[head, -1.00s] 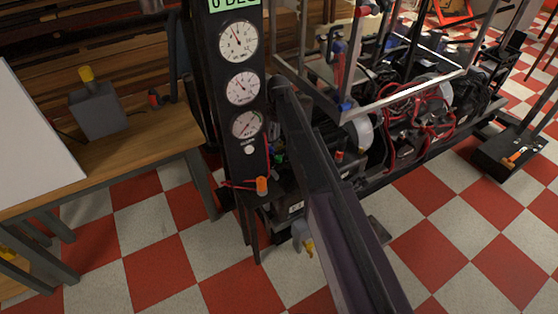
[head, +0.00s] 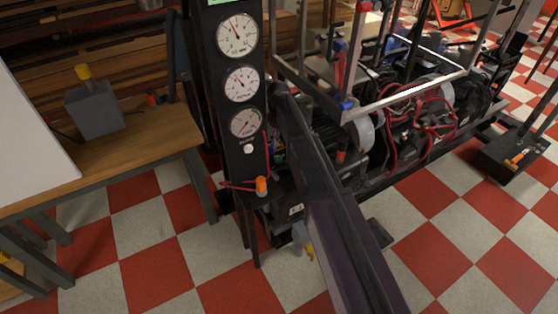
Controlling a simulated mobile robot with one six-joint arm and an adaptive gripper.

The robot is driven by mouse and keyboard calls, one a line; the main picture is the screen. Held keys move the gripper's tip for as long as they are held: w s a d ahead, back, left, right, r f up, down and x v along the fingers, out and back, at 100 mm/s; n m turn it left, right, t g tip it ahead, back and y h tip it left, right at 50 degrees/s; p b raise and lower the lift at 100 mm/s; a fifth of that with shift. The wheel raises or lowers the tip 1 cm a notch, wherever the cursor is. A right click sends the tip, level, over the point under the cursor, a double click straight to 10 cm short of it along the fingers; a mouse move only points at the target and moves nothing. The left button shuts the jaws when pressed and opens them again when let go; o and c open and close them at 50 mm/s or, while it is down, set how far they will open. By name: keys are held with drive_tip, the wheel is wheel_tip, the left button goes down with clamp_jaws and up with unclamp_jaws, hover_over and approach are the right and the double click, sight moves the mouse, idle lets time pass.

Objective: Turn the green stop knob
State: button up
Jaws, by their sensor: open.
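A small green part (head: 278,157), which may be the green stop knob, shows just right of the black gauge column, low among dark machine parts. It is tiny and partly covered, so its shape and setting cannot be made out. My dark arm runs from the bottom edge up toward the gauge column and passes close to the right of the green part. I cannot make out my gripper; its fingers do not show. No contact with the green part is visible.
The black column carries three round gauges (head: 242,84) and an orange knob (head: 262,186). A metal frame (head: 400,100) and machine with red wires (head: 405,135) stand at right. A wooden bench (head: 130,155) with a grey box (head: 94,108) is at left. Checkered floor is open in front.

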sight(278, 157)
drive_tip(key=shift+f+b, duration=5)
drive_tip(key=shift+f, duration=0.3)
clamp_jaws()
